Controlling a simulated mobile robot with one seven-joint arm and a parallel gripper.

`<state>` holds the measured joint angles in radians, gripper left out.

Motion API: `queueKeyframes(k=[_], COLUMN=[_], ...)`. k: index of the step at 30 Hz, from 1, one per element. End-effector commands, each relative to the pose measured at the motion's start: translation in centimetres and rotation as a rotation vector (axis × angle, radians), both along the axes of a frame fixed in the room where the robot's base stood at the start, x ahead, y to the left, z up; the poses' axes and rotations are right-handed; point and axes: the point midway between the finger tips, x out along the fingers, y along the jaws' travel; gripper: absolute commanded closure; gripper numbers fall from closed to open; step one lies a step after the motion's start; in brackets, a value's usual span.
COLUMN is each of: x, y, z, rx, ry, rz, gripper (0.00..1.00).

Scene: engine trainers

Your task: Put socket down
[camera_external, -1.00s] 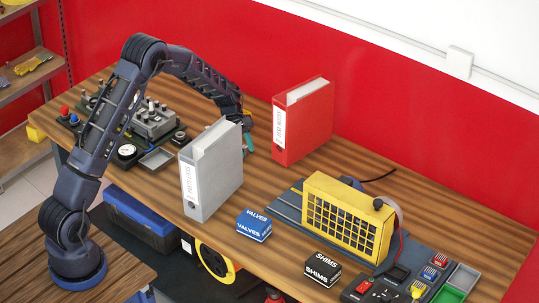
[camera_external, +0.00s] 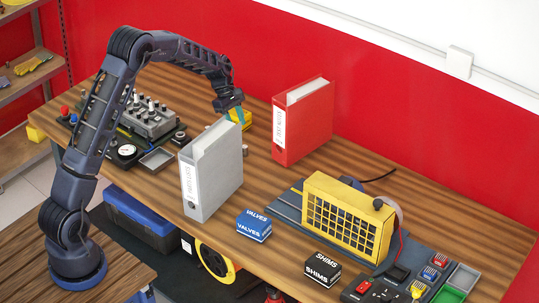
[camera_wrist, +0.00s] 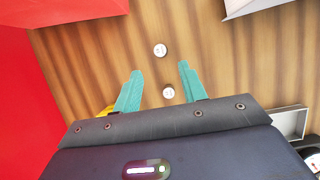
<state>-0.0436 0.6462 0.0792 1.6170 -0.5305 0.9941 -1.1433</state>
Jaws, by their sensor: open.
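Two small pale round sockets stand on the wooden bench in the wrist view. One socket (camera_wrist: 160,50) is just beyond my fingertips, and the other socket (camera_wrist: 169,92) shows in the gap between my fingers. Each has a small dark marking on top, too small to read surely. A small grey socket (camera_external: 245,150) also shows in the external view, beside the grey binder. My gripper (camera_wrist: 160,67) is open, with teal fingers apart and nothing held. In the external view my gripper (camera_external: 238,117) hangs above the bench behind the grey binder.
The grey binder (camera_external: 210,175) and red binder (camera_external: 303,122) stand upright on either side. A yellow object (camera_external: 246,118) lies by the gripper. A control panel and tray (camera_external: 157,158) are at left. Blue valves box (camera_external: 254,225) and yellow grille unit (camera_external: 340,215) are at right.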

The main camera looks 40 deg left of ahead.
Motion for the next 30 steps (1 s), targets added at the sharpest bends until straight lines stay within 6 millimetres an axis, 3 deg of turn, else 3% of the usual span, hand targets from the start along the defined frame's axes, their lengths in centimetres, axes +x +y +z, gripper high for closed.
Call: queueKeyframes(k=[8, 11, 21, 30], x=[-0.3, -1.3, -9.1, -17.4], y=[0.7, 0.6, -0.1, -0.6], z=[2.3, 4.1, 13.6, 20.2], rx=[0.003, 0.012, 0.08, 0.157], ry=[-0.008, -0.031, -0.175, -0.298], rz=[-0.011, -0.047, -0.29, -0.518], gripper=[0.58, 0.58, 0.58, 0.58])
